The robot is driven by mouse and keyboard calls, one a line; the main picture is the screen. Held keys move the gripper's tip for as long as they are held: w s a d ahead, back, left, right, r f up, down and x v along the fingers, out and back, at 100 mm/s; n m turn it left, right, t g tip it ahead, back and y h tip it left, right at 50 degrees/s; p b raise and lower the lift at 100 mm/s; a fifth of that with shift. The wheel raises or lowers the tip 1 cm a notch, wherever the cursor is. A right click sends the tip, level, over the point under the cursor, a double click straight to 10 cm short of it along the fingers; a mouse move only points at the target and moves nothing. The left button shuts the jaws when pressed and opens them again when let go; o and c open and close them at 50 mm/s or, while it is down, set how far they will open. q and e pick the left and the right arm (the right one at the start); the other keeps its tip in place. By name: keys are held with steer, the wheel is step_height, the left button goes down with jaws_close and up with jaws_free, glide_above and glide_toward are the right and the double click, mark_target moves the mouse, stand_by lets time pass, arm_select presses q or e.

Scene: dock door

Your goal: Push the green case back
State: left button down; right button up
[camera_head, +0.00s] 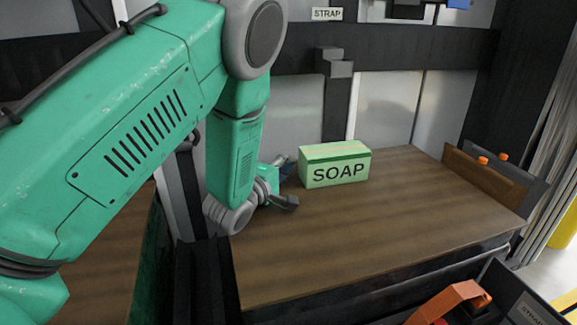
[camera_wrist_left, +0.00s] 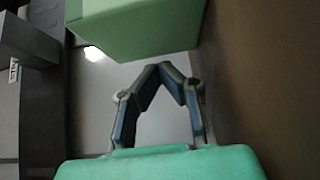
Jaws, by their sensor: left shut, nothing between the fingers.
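The green case (camera_head: 334,165), a pale green box marked SOAP with a darker green strip along its top, stands upright on the brown wooden surface (camera_head: 370,230) towards the back. My left gripper (camera_head: 283,182) is just left of the case, low near the surface. In the left wrist view my left gripper (camera_wrist_left: 163,68) has its two fingertips together with nothing between them. There the case (camera_wrist_left: 135,28) fills the top, beyond the fingertips; I cannot tell whether they touch it. My right gripper is not in view.
A grey-black post (camera_head: 335,95) rises behind the case. A dark strap-like band (camera_head: 400,48) crosses the back wall. Low panels with orange knobs (camera_head: 490,175) edge the right side. An orange handle (camera_head: 450,300) shows at the bottom right. The surface in front and right of the case is clear.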

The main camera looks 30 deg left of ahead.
arm_select(q)
steer(key=shift+w+d+r+p, duration=0.15)
steer(key=shift+d+p, duration=0.2)
steer(key=shift+d, duration=0.3)
steer(key=shift+w+d+f+p, duration=0.1)
steer(key=shift+d+p, duration=0.2)
steer(key=shift+d, duration=0.3)
steer(key=shift+a, duration=0.1)
